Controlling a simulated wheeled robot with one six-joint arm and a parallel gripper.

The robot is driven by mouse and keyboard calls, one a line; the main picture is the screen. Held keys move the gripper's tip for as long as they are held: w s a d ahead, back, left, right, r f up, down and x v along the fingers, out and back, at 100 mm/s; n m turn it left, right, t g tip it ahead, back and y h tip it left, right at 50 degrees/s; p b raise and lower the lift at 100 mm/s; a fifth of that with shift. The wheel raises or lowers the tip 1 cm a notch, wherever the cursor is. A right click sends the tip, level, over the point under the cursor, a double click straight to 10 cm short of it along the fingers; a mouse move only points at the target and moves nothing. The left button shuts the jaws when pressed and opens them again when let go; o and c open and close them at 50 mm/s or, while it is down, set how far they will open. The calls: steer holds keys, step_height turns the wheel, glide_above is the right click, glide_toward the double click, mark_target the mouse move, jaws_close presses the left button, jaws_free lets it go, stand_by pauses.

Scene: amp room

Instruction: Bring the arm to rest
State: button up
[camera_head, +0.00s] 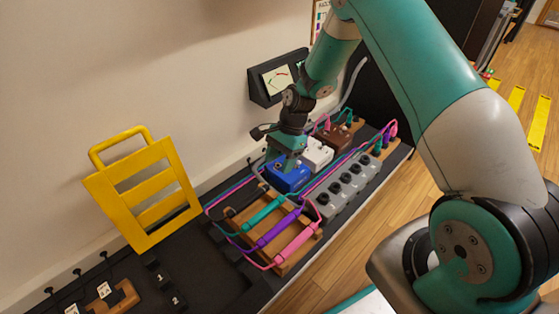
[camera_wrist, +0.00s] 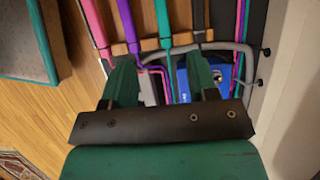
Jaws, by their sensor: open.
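My gripper (camera_head: 284,162) hangs from my teal and grey arm over the bench in the head view, close to the blue pedal (camera_head: 290,178). In the wrist view its two dark green fingers (camera_wrist: 162,68) are spread apart with no object held between them. The blue pedal shows in the wrist view (camera_wrist: 182,84), partly hidden behind the right finger. I cannot tell the exact gap between the fingertips and the pedal.
A wooden rack (camera_head: 283,268) holds teal, purple and pink cable handles. A white pedal (camera_head: 317,154), brown pedal (camera_head: 338,134) and grey knobbed strip (camera_head: 345,187) stand nearby. A meter box (camera_head: 279,78) is on the wall. A yellow frame (camera_head: 143,190) stands left.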

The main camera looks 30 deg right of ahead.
steer(key=s+a+r+n+p, duration=0.1)
steer(key=s+a+r+n, duration=0.2)
steer(key=r, duration=0.4)
steer(key=s+a+r+n+p, duration=0.15)
steer(key=r+n, duration=0.25)
steer(key=r, duration=0.4)
steer(key=s+a+r+n+p, duration=0.1)
steer(key=s+a+r+n, duration=0.25)
steer(key=r, duration=0.35)
steer(key=s+a+r+n+t+p, duration=0.1)
steer(key=s+a+r+n+p, duration=0.1)
steer(key=s+r+n, duration=0.65)
steer(key=s+a+r+n+p, duration=0.1)
steer(key=s+r+n, duration=0.3)
steer(key=s, duration=0.7)
step_height(320, 180, up, 38)
steer(key=m+p, duration=0.1)
steer(key=p, duration=3.6)
steer(key=shift+w+r+m+p, duration=0.25)
steer(key=shift+m+p, duration=0.05)
steer(key=shift+p, duration=0.1)
steer(key=shift+a, duration=0.1)
